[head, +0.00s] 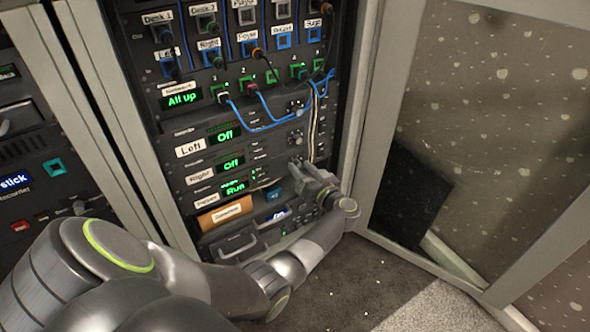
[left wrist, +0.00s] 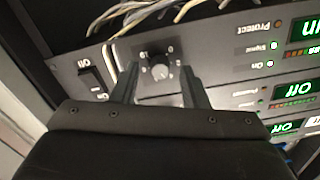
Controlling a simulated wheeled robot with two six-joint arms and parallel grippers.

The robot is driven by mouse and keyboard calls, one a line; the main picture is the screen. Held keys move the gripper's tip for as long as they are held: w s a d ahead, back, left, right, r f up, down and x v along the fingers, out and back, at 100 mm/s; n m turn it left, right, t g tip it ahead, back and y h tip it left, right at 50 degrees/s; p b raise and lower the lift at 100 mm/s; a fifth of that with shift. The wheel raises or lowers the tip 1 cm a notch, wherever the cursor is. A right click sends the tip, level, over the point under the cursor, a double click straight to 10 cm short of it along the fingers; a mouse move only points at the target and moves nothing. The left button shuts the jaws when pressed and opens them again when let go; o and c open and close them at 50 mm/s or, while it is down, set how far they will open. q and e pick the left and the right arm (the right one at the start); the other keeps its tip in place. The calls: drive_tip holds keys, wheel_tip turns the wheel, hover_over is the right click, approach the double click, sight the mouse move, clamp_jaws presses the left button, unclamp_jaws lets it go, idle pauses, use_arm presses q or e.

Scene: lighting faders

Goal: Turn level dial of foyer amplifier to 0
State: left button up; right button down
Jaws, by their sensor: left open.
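The foyer amplifier is the third of the stacked units in the rack, with a green "Run" display (head: 236,187) and a small white label (head: 206,201) too blurred to read surely. Its level dial (left wrist: 161,73) is a round dark knob with a lighter face and small white scale marks; I cannot tell where its pointer stands. My left gripper (head: 304,170) is at the right end of this unit and hides the dial in the head view. In the left wrist view the open gripper (left wrist: 159,78) has one finger on each side of the dial, with gaps visible. My right gripper is not in view.
The "Left" (head: 190,147) and "Right" (head: 200,174) amplifiers above show "Off". Blue cables (head: 262,125) and pale cables (head: 313,125) hang near the dials. A black switch (left wrist: 92,80) is beside the dial. The open rack door (head: 480,130) stands at the right.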

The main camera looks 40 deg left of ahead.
use_arm(q)
drive_tip(key=shift+w+a, duration=0.15)
drive_tip(key=shift+a, duration=0.1)
clamp_jaws()
